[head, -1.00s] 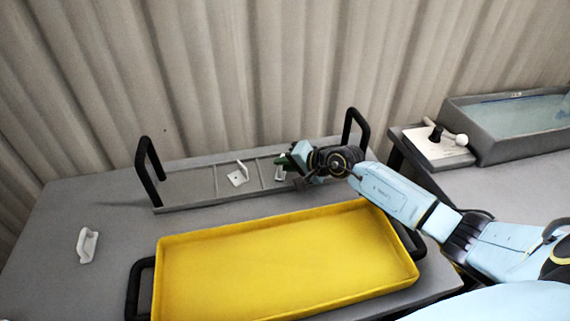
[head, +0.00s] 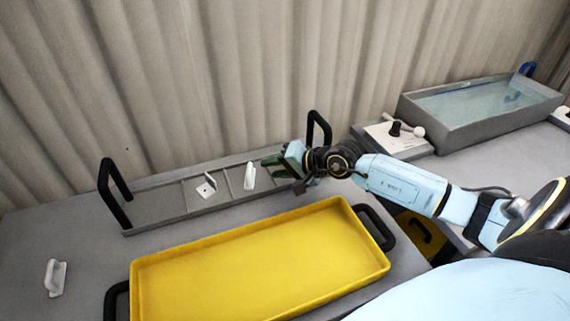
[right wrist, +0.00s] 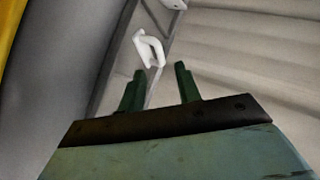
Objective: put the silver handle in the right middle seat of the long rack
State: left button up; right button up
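The long grey rack (head: 160,205) lies along the back of the table and is split by cross dividers. A pale silver-white handle (head: 250,176) stands in its right middle compartment; in the right wrist view, the handle (right wrist: 148,48) is just beyond the fingertips. My right gripper (head: 272,164) is beside the handle on its right, empty, with a gap between them. In the right wrist view, its two green fingers (right wrist: 160,82) are apart. A second pale handle (head: 55,278) lies on the table at the left. My left gripper is not in view.
A pale bracket (head: 206,187) sits in the compartment left of the handle. Black upright handles (head: 112,193) rise at the rack's ends. A yellow tray (head: 262,255) stands in front of the rack. A grey water tank (head: 490,125) stands at the right, beside a small lever panel (head: 392,138).

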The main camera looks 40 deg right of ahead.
jog(key=shift+v, duration=1.75)
